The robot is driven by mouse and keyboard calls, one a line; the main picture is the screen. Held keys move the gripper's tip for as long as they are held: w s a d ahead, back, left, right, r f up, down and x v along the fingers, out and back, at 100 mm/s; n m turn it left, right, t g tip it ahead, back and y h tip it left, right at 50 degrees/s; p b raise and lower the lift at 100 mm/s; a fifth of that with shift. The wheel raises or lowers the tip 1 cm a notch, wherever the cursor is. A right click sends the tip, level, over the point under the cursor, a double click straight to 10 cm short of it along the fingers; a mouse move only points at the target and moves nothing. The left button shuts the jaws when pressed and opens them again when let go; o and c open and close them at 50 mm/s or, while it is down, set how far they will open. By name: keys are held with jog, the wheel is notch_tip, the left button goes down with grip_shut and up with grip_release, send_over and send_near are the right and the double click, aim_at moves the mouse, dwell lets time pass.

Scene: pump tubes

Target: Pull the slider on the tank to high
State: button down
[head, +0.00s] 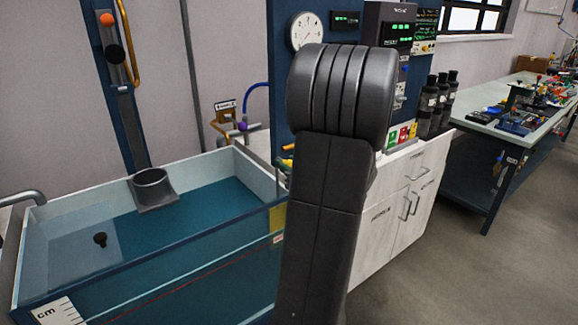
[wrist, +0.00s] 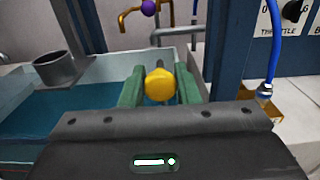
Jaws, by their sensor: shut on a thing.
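The tank (head: 140,250) stands at the left in the head view, with pale walls, a dark blue frame and blue-green water. In the wrist view, my gripper (wrist: 160,74) has its two green fingers on either side of a round yellow knob (wrist: 160,87), shut on it. The knob looks like the slider's handle and sits over the tank's edge. In the head view my dark arm hides most of the gripper and the knob. The slider's scale and its marks cannot be made out.
A grey cylindrical cup (head: 152,188) sits at the tank's back wall. A blue hose (wrist: 274,50) hangs by a blue post at the right of the wrist view. A white cabinet (head: 400,205) and a workbench (head: 490,125) stand to the right. The floor there is clear.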

jog(key=shift+w+r, duration=0.1)
jog(key=shift+r, duration=0.25)
jog(key=c, duration=1.2)
grip_release()
jog(key=shift+o, duration=0.2)
jog(key=shift+f, duration=0.1)
jog(key=v, duration=1.4)
jog(key=shift+b, duration=0.35)
jog(key=shift+w, duration=0.1)
